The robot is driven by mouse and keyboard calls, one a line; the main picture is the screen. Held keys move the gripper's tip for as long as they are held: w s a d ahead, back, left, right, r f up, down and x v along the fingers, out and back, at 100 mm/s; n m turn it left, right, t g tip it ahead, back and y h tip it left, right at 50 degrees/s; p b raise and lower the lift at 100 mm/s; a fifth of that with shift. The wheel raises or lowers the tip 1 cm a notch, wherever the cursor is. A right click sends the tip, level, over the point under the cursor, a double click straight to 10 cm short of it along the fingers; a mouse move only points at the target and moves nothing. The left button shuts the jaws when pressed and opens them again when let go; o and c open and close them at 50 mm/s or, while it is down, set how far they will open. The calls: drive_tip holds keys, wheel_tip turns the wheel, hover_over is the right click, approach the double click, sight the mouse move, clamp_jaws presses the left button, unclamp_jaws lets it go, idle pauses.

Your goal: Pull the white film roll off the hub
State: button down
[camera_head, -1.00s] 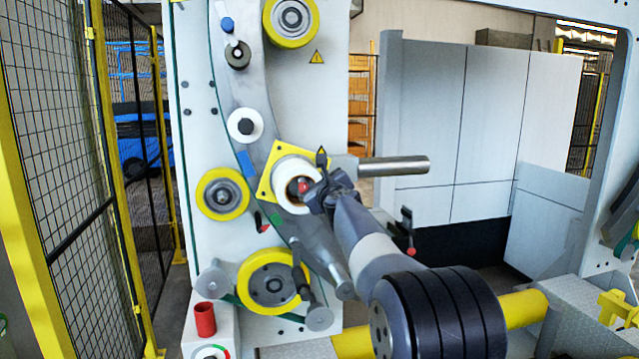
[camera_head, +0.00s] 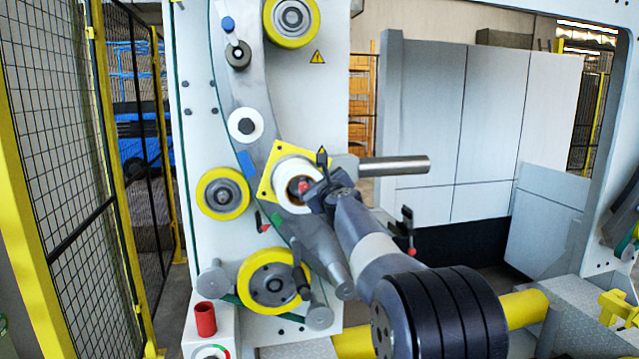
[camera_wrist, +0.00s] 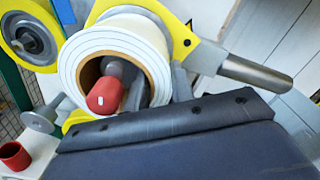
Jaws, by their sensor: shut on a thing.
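The white film roll (camera_head: 284,174) sits on the hub at the middle of the machine's curved arm, in front of a yellow plate. In the wrist view the roll (camera_wrist: 120,41) fills the upper middle. Its brown core (camera_wrist: 88,75) is around the hub, whose red knob (camera_wrist: 105,97) shows in the opening. My gripper (camera_head: 314,189) is at the roll's right side and shut on its wall. A grey finger (camera_wrist: 181,82) lies along the roll's right side in the wrist view. The other finger's contact is hard to make out.
A bare steel bar (camera_head: 395,167) sticks out to the right, behind my gripper. Yellow wheels (camera_head: 222,194) surround the curved arm. A red cup (camera_head: 205,319) stands at lower left. A mesh fence (camera_head: 60,170) closes the left side; free room lies to the right.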

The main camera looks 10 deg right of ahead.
drive_tip(key=s+b, duration=0.4)
drive_tip(key=s, duration=1.3)
drive_tip(key=shift+s, duration=0.15)
idle(2.9)
drive_tip(key=shift+r, duration=0.1)
idle(0.3)
